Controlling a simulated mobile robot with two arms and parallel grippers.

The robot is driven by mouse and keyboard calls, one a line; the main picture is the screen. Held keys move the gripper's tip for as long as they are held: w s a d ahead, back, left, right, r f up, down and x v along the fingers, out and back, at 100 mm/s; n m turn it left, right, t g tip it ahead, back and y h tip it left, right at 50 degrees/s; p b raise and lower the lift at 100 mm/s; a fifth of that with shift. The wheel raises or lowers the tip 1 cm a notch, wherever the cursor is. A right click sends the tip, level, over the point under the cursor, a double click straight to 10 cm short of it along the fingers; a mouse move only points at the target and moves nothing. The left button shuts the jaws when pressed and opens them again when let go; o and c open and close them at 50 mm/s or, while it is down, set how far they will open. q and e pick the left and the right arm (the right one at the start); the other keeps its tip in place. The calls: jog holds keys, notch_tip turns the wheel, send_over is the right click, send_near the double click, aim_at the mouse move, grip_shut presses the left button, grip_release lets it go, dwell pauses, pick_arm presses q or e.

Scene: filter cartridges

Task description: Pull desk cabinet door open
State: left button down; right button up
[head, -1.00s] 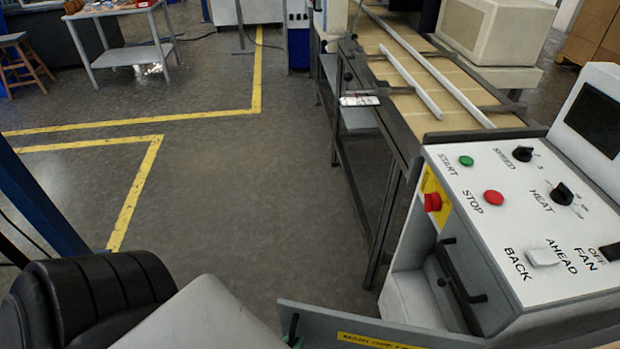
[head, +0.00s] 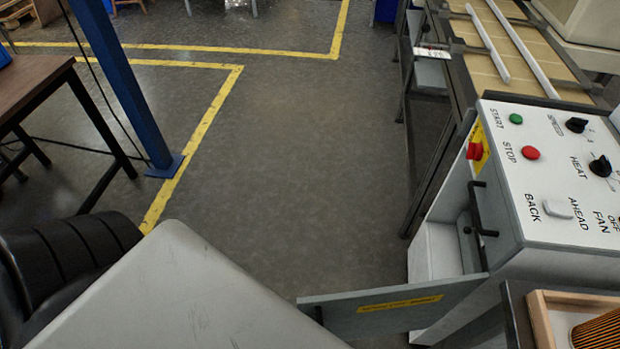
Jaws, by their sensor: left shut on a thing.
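The desk cabinet door (head: 390,309) is a grey panel with a yellow label. It stands swung out from the white cabinet (head: 438,270) under the control panel, its free end toward the left. A dark upright piece, seemingly its handle, shows at that free end, low in the head view. My left gripper (head: 319,317) is shut on the door handle there. It is mostly hidden behind a large pale grey surface in the foreground, so its fingers are hard to make out. My right gripper is not in view.
The control panel (head: 560,170) has green and red buttons, with a black bar handle (head: 479,212) on the cabinet below. A wooden tray (head: 540,325) holds an orange filter cartridge (head: 598,330). A blue post (head: 122,85) and dark table (head: 35,80) stand left. The middle floor is clear.

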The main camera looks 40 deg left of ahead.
pick_arm(q)
jog(key=shift+s+d, duration=0.1)
jog(key=shift+d, duration=0.15)
jog(key=c, duration=1.1)
grip_release()
jog(key=s, duration=0.3)
jog(key=s+a+b, duration=0.1)
jog(key=s, duration=0.6)
jog(key=shift+s+a+b, duration=0.15)
jog(key=shift+s+b, duration=0.15)
jog(key=shift+s, duration=0.05)
